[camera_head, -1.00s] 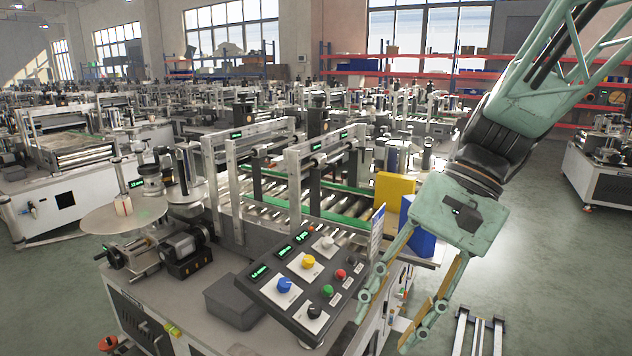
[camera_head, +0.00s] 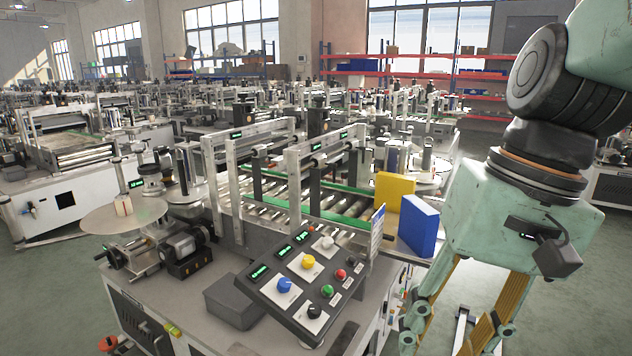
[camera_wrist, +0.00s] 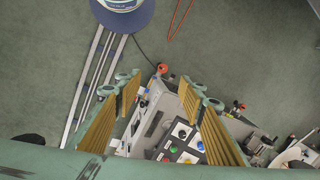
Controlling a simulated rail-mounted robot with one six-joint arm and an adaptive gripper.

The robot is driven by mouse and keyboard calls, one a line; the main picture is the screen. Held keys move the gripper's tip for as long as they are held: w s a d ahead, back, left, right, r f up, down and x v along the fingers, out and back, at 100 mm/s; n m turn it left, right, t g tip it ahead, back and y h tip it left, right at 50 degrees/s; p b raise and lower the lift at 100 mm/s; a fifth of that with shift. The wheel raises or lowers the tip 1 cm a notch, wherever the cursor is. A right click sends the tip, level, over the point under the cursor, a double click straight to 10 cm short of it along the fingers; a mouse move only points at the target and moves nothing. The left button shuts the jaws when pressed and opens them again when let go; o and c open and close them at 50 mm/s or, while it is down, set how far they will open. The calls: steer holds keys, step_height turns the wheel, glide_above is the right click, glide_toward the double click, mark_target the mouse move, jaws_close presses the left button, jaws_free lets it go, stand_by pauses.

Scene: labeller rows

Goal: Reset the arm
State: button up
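My gripper (camera_head: 455,325) hangs at the right of the head view, with its fingers pointing down past the right end of the nearest labelling machine. The lower ends of the fingers are at or near the bottom frame edge. In the wrist view my gripper (camera_wrist: 163,90) has its two ribbed yellow-brown fingers spread apart, with nothing between the pads. The machine's control panel (camera_head: 298,290) with coloured knobs is to the left of the gripper and apart from it. The panel also shows between and below the fingers in the wrist view (camera_wrist: 181,150).
A yellow box (camera_head: 394,190) and a blue box (camera_head: 418,226) stand on the machine's right end, close to my gripper. A round label disc (camera_head: 122,216) is at the left. Pale rails (camera_wrist: 88,85) lie on the green floor. More machines fill the background.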

steer(key=s+d+r+n+t+h, duration=0.2)
steer(key=s+d+t, duration=0.1)
steer(key=s+d, duration=0.2)
steer(key=shift+s+r+t, duration=0.3)
steer(key=shift+s+t, duration=0.1)
steer(key=shift+s, duration=0.45)
stand_by(2.2)
